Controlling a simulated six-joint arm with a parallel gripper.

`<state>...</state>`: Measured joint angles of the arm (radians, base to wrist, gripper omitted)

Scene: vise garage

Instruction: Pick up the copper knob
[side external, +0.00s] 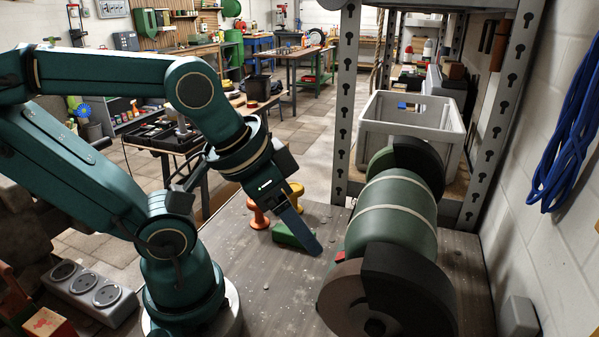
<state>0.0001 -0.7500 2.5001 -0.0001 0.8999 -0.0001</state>
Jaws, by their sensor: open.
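The copper knob (258,214) stands on the grey workbench (262,290), just left of my gripper. It is orange-brown, with a narrow waist and a wider base; its top is close to my gripper's body in the picture. My gripper (303,231) is open and points down to the right. One long blue-grey finger shows clearly; the other is hard to make out. A green block (286,236) lies on the bench beside the knob, partly behind the finger. A yellow knob-like piece (296,194) stands behind my gripper, partly hidden. Nothing shows held.
A large green bench grinder (398,222) with dark wheel guards stands to the right. A grey plastic crate (412,128) sits behind it by the metal shelf post (346,100). A grey socket strip (95,293) lies at the lower left. The bench front is clear.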

